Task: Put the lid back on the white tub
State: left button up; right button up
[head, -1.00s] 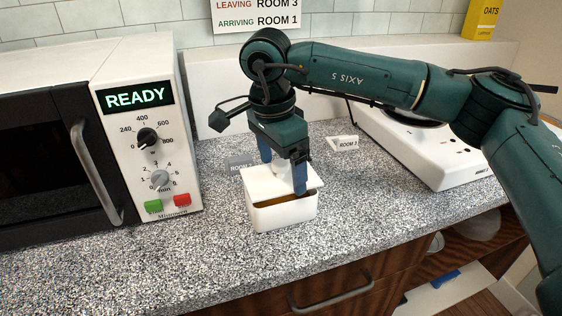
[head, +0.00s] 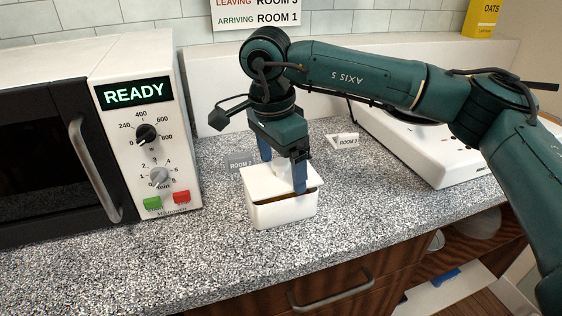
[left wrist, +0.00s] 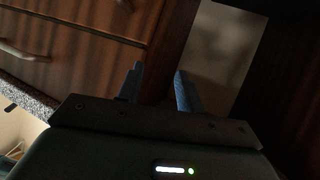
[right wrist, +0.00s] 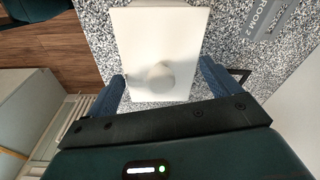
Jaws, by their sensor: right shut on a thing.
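My left gripper (left wrist: 158,78) is open and empty, low by the wooden cabinet fronts.
A microwave (head: 150,105) reading READY stands left of the tub. A grey ROOM 2 card (head: 240,163) is close behind the tub, and a white ROOM 3 card (head: 345,140) is farther right. A white appliance (head: 440,150) is at right. The counter (head: 230,250) in front is clear.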

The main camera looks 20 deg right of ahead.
jog(key=shift+f+b, duration=0.55)
jog(key=shift+f, duration=0.15)
jog(key=o, duration=0.9)
jog(key=shift+c, duration=0.2)
jog(key=shift+r+p, duration=2)
jog(key=shift+r, duration=1.1)
